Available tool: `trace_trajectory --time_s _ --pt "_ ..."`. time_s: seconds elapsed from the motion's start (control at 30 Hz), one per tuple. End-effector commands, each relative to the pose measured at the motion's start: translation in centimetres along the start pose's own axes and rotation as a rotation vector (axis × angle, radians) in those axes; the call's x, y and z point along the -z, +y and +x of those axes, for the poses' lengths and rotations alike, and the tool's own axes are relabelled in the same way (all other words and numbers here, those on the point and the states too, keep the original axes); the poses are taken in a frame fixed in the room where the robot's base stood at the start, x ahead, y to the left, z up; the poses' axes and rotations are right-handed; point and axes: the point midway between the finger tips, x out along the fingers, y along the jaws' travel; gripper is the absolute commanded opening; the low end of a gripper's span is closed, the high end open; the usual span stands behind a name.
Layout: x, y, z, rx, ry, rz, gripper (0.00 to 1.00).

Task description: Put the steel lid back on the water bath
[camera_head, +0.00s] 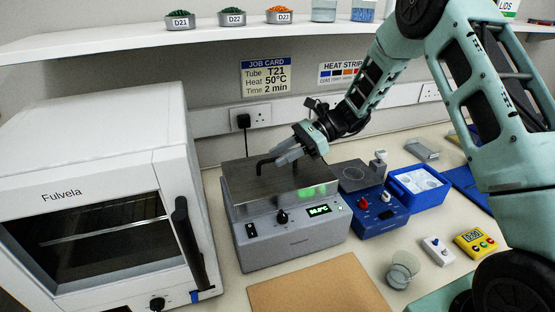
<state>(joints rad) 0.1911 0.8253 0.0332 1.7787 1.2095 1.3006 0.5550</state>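The water bath (293,238) is a grey box with a lit green display and a black knob, standing in the middle of the bench. The steel lid (249,187) lies over its top and looks roughly level; I cannot tell whether it rests fully on the rim or is slightly above it. Its black bar handle (263,163) stands up from the lid. My gripper (283,156) reaches in from the upper right, with its fingers closed around the handle. The fingers hide the right part of the handle.
A white oven (95,150) stands close on the left. A blue device (378,216) and a blue tray (417,200) are close on the right. A brown board (318,290) lies in front, with a glass beaker (403,270) beside it. A shelf (200,35) runs above.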

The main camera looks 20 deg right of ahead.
Motion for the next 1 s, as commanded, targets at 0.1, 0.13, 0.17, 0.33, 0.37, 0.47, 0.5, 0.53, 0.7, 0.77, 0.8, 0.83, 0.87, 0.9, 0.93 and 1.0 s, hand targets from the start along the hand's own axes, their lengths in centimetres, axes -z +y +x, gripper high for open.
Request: trace_trajectory --time_s 0.1,0.13,0.17,0.33,0.37,0.47,0.5,0.53,0.7,0.77,0.8,0.83,0.87,0.9,0.93,1.0 --pt "0.5 -0.1 -2.6 0.007 0.001 -0.003 0.33" --pt "0.6 -0.1 -3.2 0.007 0.003 -0.003 0.33" --pt "0.6 -0.1 -3.9 0.007 0.002 -0.001 0.33" --pt "0.5 -0.1 -7.3 0.005 0.002 -0.002 0.33" --pt "0.4 -0.1 -7.8 0.005 0.001 -0.001 0.33" --pt "0.3 -0.1 -9.1 0.003 0.001 -0.001 0.33" --pt "0.3 -0.1 -9.5 0.003 0.001 -0.001 0.33" --pt "0.3 0.0 -9.7 0.003 0.001 0.0 0.33" --pt "0.1 0.0 -10.3 0.0 0.001 0.001 0.33" --pt "-0.1 0.2 -10.0 -0.007 0.006 -0.006 0.33" --pt "-0.4 0.5 -9.4 -0.021 0.018 -0.021 0.33" --pt "-0.9 0.9 -8.8 -0.037 0.031 -0.041 0.33" --pt "-1.4 1.5 -7.8 -0.063 0.051 -0.067 0.33" --pt "-2.3 2.7 -6.2 -0.107 0.085 -0.118 0.33" --pt "-3.0 3.9 -4.7 -0.147 0.119 -0.167 0.33" --pt "-4.7 7.6 -1.0 -0.271 0.211 -0.321 0.33"
